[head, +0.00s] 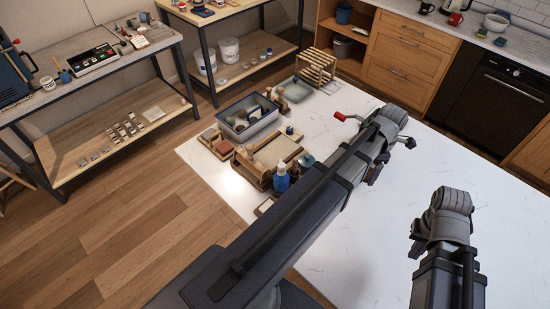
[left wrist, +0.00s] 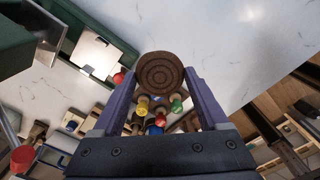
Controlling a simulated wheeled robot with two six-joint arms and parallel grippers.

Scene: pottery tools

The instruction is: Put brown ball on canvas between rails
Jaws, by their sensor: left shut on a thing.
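The brown ball (left wrist: 160,73), wood-brown with ring markings, sits between the fingertips of my left gripper (left wrist: 160,85) in the left wrist view. That gripper is shut on it. In the head view my left arm hides the ball and the fingers. The beige canvas (head: 276,151) lies between wooden rails on the white table, left of my left arm. The left gripper's end of the arm is to the right of the canvas. My right arm's end (head: 446,208) is at the lower right over the table; its fingers are hidden.
A grey tray (head: 238,130) with several items stands behind the canvas. A blue bottle (head: 281,179) stands close in front of it. A wooden rack (head: 316,66) and a red-handled tool (head: 345,117) are farther back. The table's right side (head: 500,210) is clear.

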